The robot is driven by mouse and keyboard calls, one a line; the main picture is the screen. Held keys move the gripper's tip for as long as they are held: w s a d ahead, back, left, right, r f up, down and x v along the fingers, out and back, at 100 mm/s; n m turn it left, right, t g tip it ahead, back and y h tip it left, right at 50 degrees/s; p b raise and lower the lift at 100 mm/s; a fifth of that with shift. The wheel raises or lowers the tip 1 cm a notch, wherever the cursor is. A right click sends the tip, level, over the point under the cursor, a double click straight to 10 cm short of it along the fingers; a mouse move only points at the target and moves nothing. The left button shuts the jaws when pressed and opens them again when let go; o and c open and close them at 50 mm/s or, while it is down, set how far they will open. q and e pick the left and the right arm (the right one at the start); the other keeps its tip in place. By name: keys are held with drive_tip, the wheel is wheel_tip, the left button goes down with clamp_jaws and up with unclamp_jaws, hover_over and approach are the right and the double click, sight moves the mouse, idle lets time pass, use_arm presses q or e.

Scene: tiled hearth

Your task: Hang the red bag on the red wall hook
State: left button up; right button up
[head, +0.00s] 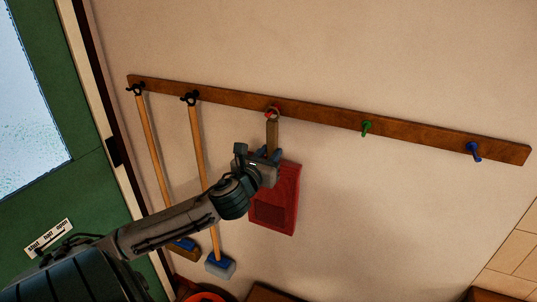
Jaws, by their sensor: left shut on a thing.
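The red bag (283,203) hangs upright against or close to the wall, below the wooden hook rail. Its brown strap (272,136) runs straight up to the red wall hook (272,112). The strap's top overlaps the hook in the head view; I cannot tell whether it is looped over it or just in front of it. My left gripper (270,156) is shut on the red bag at its top, where the strap meets the body. The gripper and wrist hide the bag's upper left part. My right gripper is not in view.
The wooden rail (320,120) also carries a green hook (366,128) and a blue hook (473,150), both empty. Two long-handled brushes (201,165) hang from black hooks left of the bag. A green door (60,190) stands at the left. The wall right of the bag is clear.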

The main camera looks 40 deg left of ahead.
use_arm(q)
drive_tip(key=o, duration=1.1)
drive_tip(key=shift+c, duration=0.2)
drive_tip(key=shift+s+d, duration=0.1)
drive_tip(key=shift+p+v, duration=0.85)
drive_tip(key=shift+v, duration=1.3)
